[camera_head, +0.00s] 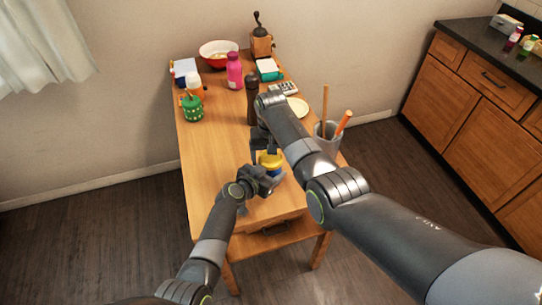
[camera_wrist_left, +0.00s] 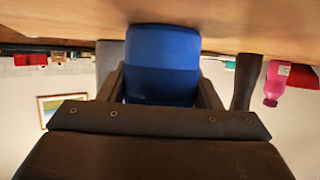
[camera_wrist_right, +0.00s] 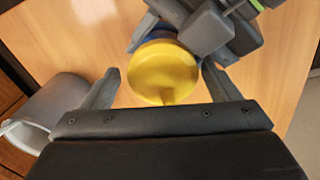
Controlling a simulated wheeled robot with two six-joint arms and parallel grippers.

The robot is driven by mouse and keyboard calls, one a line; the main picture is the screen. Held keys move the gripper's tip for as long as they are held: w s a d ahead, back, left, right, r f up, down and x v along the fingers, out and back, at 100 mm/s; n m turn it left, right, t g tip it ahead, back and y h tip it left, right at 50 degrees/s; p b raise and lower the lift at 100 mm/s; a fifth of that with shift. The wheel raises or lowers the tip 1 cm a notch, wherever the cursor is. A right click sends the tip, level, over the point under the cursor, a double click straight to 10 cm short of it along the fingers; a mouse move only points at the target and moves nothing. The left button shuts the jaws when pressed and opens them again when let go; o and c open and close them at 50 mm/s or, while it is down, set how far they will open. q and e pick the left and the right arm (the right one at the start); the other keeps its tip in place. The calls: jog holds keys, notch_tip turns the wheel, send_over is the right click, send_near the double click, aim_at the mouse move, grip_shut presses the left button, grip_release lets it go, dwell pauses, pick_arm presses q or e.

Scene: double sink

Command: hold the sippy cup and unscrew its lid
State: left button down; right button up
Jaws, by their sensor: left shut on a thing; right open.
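The sippy cup has a blue body and a yellow lid (camera_head: 270,160) and stands near the front middle of the wooden table. My left gripper (camera_head: 266,178) is shut on the cup's blue body (camera_wrist_left: 162,65), which fills the space between its fingers in the left wrist view. My right gripper (camera_wrist_right: 160,90) is open above the cup. Its fingers are on either side of the yellow lid (camera_wrist_right: 163,72) in the right wrist view, with gaps between fingers and lid. In the head view my right arm partly hides the right gripper (camera_head: 262,145) and the cup.
A grey holder (camera_head: 326,140) with wooden utensils stands close to my right arm. The table's left front is clear.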

notch_tip(320, 180, up, 4)
jog(key=shift+a+r, duration=0.15)
jog(key=shift+r, duration=0.1)
jog(key=shift+c, duration=0.5)
jog(key=shift+r+m, duration=1)
jog(key=shift+r, duration=0.5)
jog(key=shift+f, duration=3.85)
jog(key=c, duration=1)
jog(key=shift+n, duration=1.6)
